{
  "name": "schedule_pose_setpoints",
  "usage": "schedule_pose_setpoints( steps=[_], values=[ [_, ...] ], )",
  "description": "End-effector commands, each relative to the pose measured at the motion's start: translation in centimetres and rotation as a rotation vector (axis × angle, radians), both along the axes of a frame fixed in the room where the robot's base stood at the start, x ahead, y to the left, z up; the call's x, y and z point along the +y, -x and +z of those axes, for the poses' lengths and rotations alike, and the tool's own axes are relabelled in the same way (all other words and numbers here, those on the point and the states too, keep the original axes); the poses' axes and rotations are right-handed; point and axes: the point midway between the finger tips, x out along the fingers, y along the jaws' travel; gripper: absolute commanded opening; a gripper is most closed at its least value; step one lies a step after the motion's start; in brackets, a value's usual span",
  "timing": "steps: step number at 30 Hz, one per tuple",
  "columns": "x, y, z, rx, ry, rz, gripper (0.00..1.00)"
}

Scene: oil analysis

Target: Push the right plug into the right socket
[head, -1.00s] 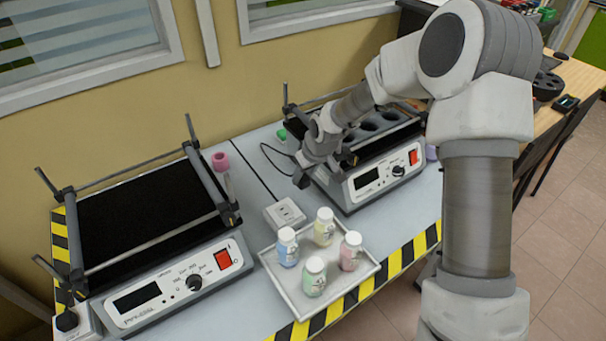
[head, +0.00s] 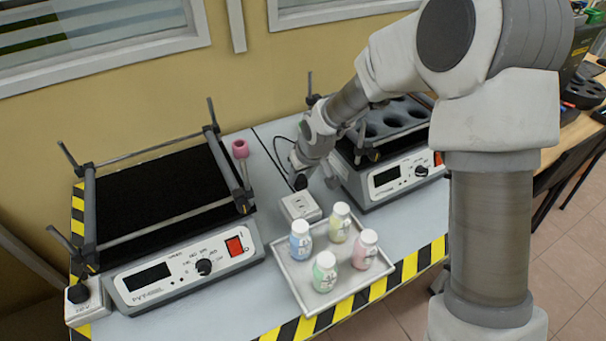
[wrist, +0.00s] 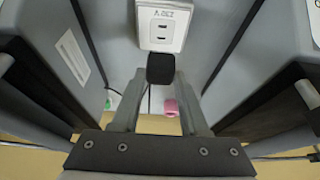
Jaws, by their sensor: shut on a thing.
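The right plug (wrist: 160,68) is a dark, blocky piece held between the fingertips of my gripper (wrist: 158,80). In the head view the plug (head: 300,182) shows as a dark shape under my gripper (head: 308,172), just behind the right socket. The right socket (head: 300,207) is a white box on the table with a slotted face. In the wrist view the socket (wrist: 163,28) is ahead of the plug, its slots uncovered. The plug appears apart from the socket. Its prongs are not visible.
A tray (head: 287,279) with several capped bottles stands in front of the socket. The right device (head: 385,180) is close on the right, and the left device (head: 180,270) is on the left. A black plug (head: 78,293) sits in the left socket (head: 95,306). A pink ring (head: 240,148) is behind.

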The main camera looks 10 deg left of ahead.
Motion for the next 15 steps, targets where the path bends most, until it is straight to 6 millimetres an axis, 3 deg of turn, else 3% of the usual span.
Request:
schedule_pose_setpoints(
  steps=[8,15],
  values=[
    [0.0,0.0,-1.0,0.000,0.000,0.000,0.00],
    [0.0,0.0,-3.1,0.001,0.001,0.001,0.00]
  ],
)
